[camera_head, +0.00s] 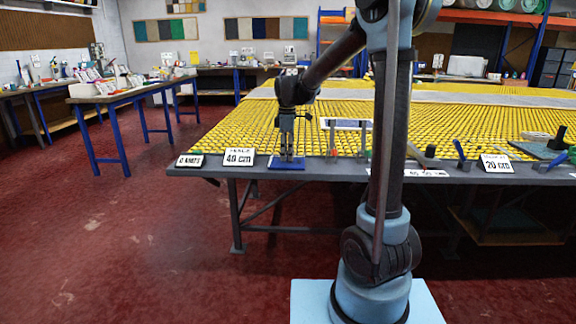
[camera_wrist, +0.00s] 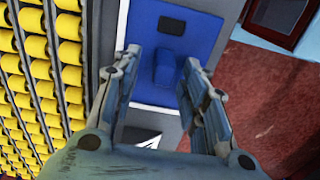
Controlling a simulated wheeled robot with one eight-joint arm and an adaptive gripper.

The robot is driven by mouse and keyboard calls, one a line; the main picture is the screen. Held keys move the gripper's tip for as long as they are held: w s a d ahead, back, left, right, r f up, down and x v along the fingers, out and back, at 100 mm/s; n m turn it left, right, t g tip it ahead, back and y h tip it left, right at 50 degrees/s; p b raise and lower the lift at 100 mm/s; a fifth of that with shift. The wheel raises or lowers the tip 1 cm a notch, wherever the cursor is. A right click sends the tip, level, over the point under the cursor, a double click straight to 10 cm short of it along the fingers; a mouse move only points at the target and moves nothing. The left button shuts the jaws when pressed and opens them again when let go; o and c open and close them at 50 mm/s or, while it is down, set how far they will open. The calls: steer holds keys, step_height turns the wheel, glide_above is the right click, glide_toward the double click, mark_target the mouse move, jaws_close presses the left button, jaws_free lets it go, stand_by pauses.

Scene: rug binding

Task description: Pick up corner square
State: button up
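A flat blue plate (camera_head: 287,164) lies at the front edge of the big table, below my gripper (camera_head: 287,150). It looks like the corner square, though no label shows on it. In the wrist view the blue plate (camera_wrist: 203,30) carries a raised blue block (camera_wrist: 165,72) and a small dark rectangle (camera_wrist: 171,26). My gripper (camera_wrist: 161,58) is open there, pointing down, with one finger on each side of the raised block. I see no clear contact, and cannot tell how far the fingertips are above the plate.
The big table's dark front edge (camera_head: 330,168) borders a wide yellow ribbed surface (camera_head: 240,126). Left of the plate stand a "40 cm" card (camera_head: 239,157) and a smaller card (camera_head: 189,160). A "20 cm" card (camera_head: 496,163) and tools are to the right. Red floor (camera_head: 120,240) is open at left.

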steer(key=shift+f, duration=0.2)
jaws_close()
